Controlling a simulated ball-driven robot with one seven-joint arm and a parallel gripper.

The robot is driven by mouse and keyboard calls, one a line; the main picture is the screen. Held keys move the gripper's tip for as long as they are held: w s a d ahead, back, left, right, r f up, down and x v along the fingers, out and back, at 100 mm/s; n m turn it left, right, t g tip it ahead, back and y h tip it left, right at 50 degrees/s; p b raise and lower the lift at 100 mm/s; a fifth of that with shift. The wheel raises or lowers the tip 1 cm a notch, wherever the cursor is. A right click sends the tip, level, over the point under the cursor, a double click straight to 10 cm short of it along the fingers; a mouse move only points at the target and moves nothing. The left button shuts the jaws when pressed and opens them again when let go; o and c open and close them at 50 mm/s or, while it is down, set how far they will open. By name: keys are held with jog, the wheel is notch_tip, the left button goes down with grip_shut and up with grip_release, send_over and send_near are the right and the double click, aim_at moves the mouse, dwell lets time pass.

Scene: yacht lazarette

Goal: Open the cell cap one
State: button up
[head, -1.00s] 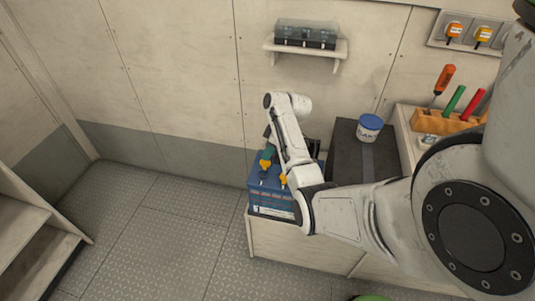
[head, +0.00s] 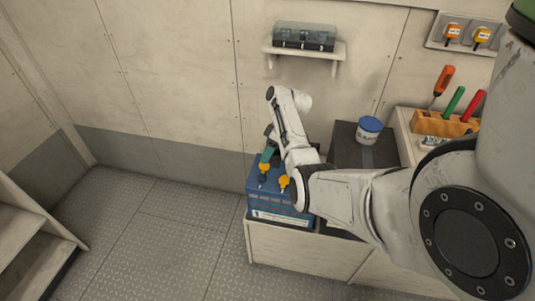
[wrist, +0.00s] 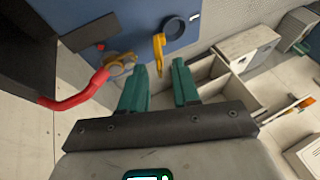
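The blue battery (head: 275,204) stands on a low cabinet in the head view, with two yellow fittings (head: 264,168) on top, one partly behind my arm. In the wrist view, the battery's blue top (wrist: 215,12) carries a dark round cap or ring (wrist: 173,27). A narrow yellow piece (wrist: 158,50) lies beside this ring. I cannot tell which part is cell cap one. My gripper (wrist: 160,76) has two green fingers, apart with nothing between them. Their tips are just short of the yellow piece; contact is not clear. My gripper also shows above the battery in the head view (head: 268,156).
A red cable (wrist: 78,98) runs to a yellow clamp (wrist: 122,60) left of my fingers. A blue-and-white tub (head: 368,131) stands on a dark surface to the right. A tool block (head: 430,124) is farther right. Open floor (head: 165,235) lies left of the cabinet.

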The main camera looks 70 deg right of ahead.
jog(key=p+v, duration=0.2)
jog(key=v, duration=0.8)
jog(key=shift+s+r, duration=0.2)
jog(key=shift+r, duration=0.15)
dwell(0.4)
jog(key=w+a+f+g, duration=0.1)
jog(key=w+a+f, duration=0.15)
jog(key=a, duration=0.45)
jog(key=w+a+f+g+h, duration=0.1)
jog(key=a+f, duration=0.3)
jog(key=a, duration=0.4)
jog(key=w+a+f+g, duration=0.1)
jog(key=a+f, duration=0.3)
jog(key=a, duration=0.3)
jog(key=s+a+r+h, duration=0.1)
jog(key=s+a, duration=0.5)
jog(key=a, duration=0.3)
jog(key=s+a+r+h, duration=0.1)
jog(key=s+a+h, duration=0.1)
jog(key=s+a, duration=0.4)
jog(key=a, duration=0.4)
jog(key=shift+s+r+m, duration=0.2)
jog(key=shift+r+m, duration=0.1)
jog(key=shift+r, duration=0.05)
